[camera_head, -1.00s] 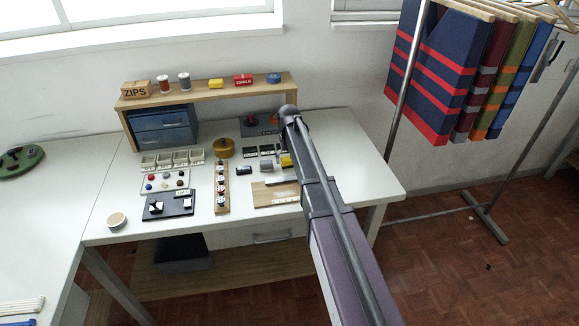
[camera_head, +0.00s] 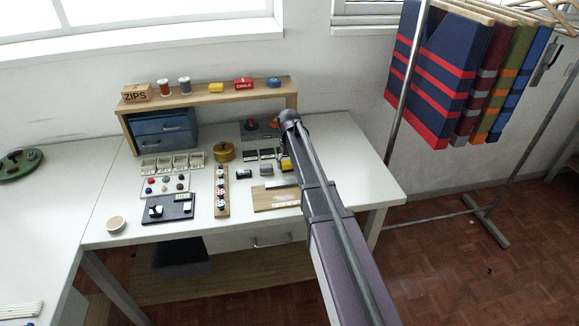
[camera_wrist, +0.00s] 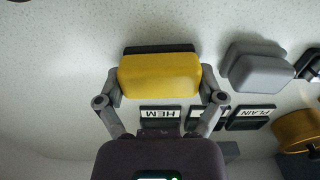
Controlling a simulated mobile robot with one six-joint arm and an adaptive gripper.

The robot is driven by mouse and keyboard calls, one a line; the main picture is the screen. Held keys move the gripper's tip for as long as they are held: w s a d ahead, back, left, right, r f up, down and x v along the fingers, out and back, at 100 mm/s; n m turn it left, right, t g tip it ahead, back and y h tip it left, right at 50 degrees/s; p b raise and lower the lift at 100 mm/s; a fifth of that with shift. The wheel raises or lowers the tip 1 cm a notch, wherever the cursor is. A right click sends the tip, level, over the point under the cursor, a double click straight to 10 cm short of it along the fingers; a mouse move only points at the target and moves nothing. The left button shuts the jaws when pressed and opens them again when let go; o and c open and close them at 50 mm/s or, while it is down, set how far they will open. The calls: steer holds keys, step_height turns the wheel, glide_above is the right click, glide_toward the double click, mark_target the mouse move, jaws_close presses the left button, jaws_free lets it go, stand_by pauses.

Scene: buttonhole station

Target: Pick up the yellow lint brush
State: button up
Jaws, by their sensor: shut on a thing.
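The yellow lint brush (camera_wrist: 160,76) sits between the two fingers of my gripper (camera_wrist: 160,92) in the wrist view. It has a yellow body with a dark strip along its far edge. My gripper is shut on it, with a finger at each end. In the head view only a bit of the yellow lint brush (camera_head: 285,164) shows beside my arm, and my arm hides the fingers. I cannot tell whether the brush touches the table.
A grey brush-like block (camera_wrist: 258,68) lies close to the right in the wrist view. Labels reading HEM (camera_wrist: 160,116) and PLAIN (camera_wrist: 252,116) are near. A brass round tin (camera_head: 224,152), a button strip (camera_head: 221,190) and a wooden board (camera_head: 275,198) are on the white table (camera_head: 345,165).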

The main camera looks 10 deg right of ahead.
mark_target(289, 161)
steer(key=shift+r, duration=0.1)
step_height(289, 161, up, 10)
steer(key=p, duration=1)
stand_by(0.8)
steer(key=o, duration=0.3)
steer(key=shift+c, duration=0.9)
